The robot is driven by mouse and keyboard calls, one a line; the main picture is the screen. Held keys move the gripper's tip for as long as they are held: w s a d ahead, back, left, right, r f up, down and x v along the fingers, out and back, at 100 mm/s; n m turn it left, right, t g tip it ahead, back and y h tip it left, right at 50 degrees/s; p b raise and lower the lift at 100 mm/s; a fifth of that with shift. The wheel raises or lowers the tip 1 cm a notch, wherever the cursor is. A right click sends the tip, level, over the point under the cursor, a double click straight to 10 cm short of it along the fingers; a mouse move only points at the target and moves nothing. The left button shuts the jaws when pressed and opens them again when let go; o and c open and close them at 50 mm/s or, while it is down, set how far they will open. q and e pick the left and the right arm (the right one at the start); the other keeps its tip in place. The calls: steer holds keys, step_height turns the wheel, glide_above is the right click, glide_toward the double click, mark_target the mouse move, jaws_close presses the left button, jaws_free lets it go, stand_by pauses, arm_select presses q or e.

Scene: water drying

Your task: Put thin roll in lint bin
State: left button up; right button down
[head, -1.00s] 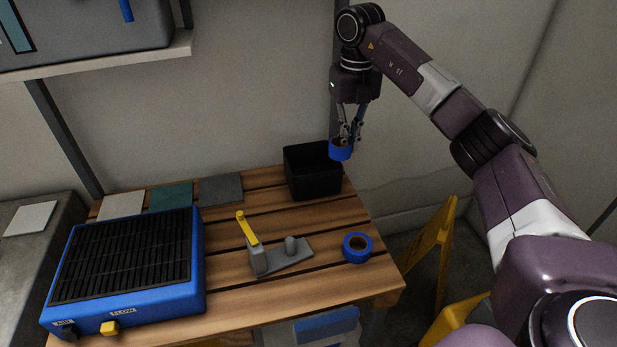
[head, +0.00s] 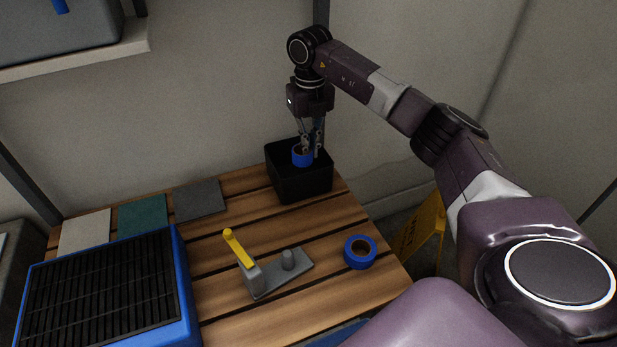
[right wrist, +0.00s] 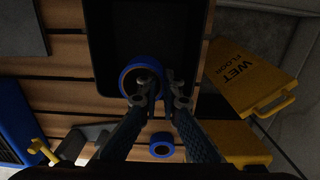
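A blue roll (head: 302,158) hangs at the fingertips of my right gripper (head: 310,148), over the opening of the black lint bin (head: 300,185) at the back right corner of the table. In the right wrist view the roll (right wrist: 128,72) shows its open ring. My right gripper (right wrist: 160,90) pinches its wall, with one finger at the hole and the other at its outer side. The roll's lower side is partly hidden by the bin's rim in the head view. A second blue roll (head: 360,252) lies flat on the table's right side. My left gripper is not in view.
A grey stand with a yellow lever (head: 270,275) sits mid-table. A blue-framed black grille unit (head: 110,290) fills the left. Several flat cloth squares (head: 142,214) lie along the back. A yellow wet floor sign (head: 420,228) stands beyond the right edge.

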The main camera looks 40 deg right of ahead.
step_height(320, 180, down, 10)
steer(key=shift+r+b, duration=0.1)
steer(key=shift+b, duration=0.45)
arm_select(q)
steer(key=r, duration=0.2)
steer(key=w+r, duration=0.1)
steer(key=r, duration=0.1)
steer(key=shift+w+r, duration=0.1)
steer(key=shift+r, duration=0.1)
arm_select(e)
steer(key=shift+r, duration=0.1)
steer(key=c, duration=2.6)
jaws_free()
steer(key=shift+f, duration=0.2)
steer(key=o, duration=0.5)
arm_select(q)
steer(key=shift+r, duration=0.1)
arm_select(e)
steer(key=shift+r, duration=0.25)
arm_select(q)
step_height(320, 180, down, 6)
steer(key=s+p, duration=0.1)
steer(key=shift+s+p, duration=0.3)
steer(key=shift+p, duration=0.1)
arm_select(e)
step_height(320, 180, up, 12)
steer(key=shift+f, duration=0.1)
